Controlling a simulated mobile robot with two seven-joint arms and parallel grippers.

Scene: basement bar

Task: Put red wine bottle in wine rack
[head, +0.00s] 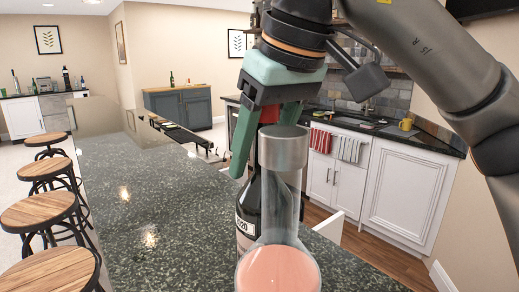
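My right gripper (266,130) reaches down from above with its two green fingers on either side of the red top (269,113) of a dark wine bottle. The bottle's body (247,207), with a pale label, stands upright on the dark counter and is partly hidden. A clear glass vessel (294,222) with a silver cap and pink bottom stands in front and covers the neck and one fingertip. Whether the fingers press on the neck cannot be told. A low black frame (180,132), possibly the wine rack, lies farther off at the counter's right edge. My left gripper is not in view.
The speckled dark counter (140,190) is clear to the left of the bottle. Wooden stools (40,210) line its left side. A white cabinet with a sink (345,122) stands behind on the right. A grey cabinet (180,105) stands at the back.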

